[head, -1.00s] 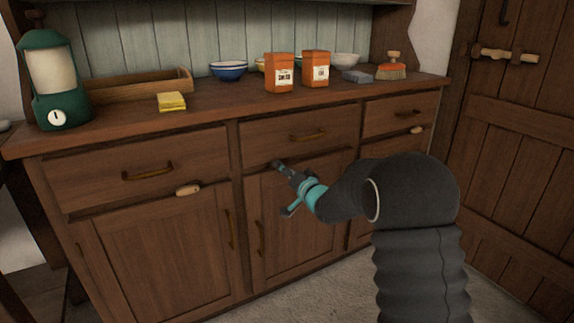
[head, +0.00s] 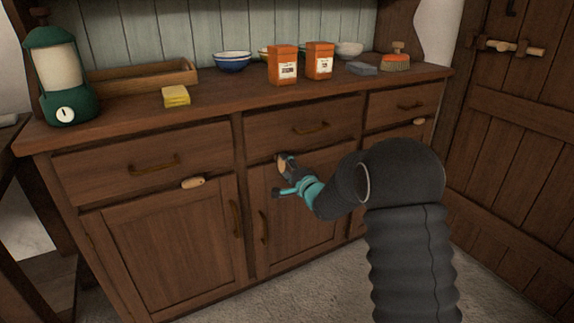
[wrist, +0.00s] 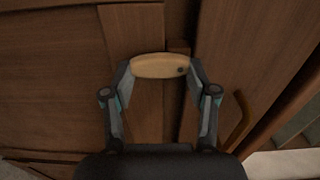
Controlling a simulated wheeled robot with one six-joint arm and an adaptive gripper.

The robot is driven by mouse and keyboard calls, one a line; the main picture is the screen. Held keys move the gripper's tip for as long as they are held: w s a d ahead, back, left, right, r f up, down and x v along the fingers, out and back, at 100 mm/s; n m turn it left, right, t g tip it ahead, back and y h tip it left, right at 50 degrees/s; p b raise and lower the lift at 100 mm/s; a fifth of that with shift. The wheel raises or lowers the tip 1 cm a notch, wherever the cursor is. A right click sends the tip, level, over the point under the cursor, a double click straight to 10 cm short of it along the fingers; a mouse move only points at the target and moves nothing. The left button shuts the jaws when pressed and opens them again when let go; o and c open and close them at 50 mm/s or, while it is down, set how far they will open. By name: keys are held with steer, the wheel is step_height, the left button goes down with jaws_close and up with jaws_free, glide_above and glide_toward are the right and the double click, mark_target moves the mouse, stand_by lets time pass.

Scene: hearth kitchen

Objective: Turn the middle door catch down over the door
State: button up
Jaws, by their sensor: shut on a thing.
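The middle door catch (head: 282,168) is a small pale wooden bar at the top left of the middle door (head: 300,205), under the middle drawer. In the wrist view the catch (wrist: 160,66) lies between my two fingertips, one at each end, with a dark pivot spot near its right end. My gripper (head: 285,162) is shut on it; it also shows in the wrist view (wrist: 160,72). My fingers partly hide the catch in the head view, and I cannot tell its exact angle to the door.
A left catch (head: 193,182) and a right catch (head: 419,121) lie lengthwise below their drawers. The middle door's handle (head: 263,228) hangs below my gripper. A lantern (head: 58,78), yellow sponge (head: 176,96) and orange boxes (head: 283,65) stand on the worktop.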

steer(key=shift+m, duration=0.3)
steer(key=o, duration=1.2)
steer(key=shift+c, duration=0.2)
steer(key=v, duration=1.2)
